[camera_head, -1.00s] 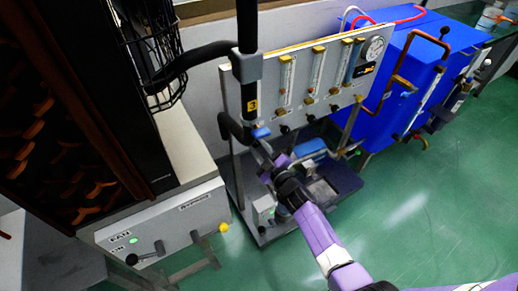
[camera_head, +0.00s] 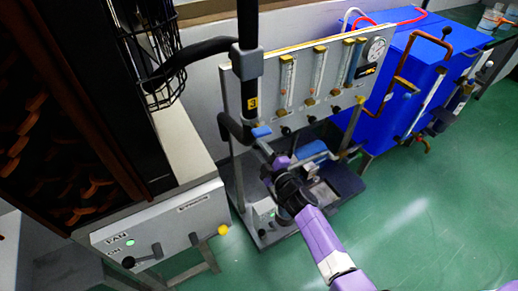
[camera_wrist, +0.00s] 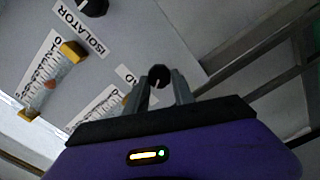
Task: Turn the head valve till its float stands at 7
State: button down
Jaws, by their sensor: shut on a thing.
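The flowmeter panel (camera_head: 330,75) carries upright scale tubes with brass ends and black knobs below. In the wrist view, my gripper (camera_wrist: 158,88) is shut on a small black knob (camera_wrist: 159,75) near the panel's edge. The label by this knob is mostly hidden by a finger, so I cannot read its name. The neighbouring black knob (camera_wrist: 93,5) has a label reading ISOLATOR. An orange float (camera_wrist: 50,84) shows in one tube, but its scale reading is too small to tell. In the head view, the fingertips and held knob are hidden around the black post.
A black post (camera_head: 247,70) with a yellow 3 stands before the panel's left end. A grey box (camera_head: 165,225) with levers is at left. A blue cabinet (camera_head: 410,85) with copper pipes stands right. The green floor (camera_head: 420,220) is clear at front right.

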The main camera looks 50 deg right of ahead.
jog(key=c, duration=1.1)
grip_release()
jog(key=shift+o, duration=0.2)
jog(key=v, duration=0.8)
jog(key=shift+p, duration=0.45)
jog(key=shift+w, duration=0.1)
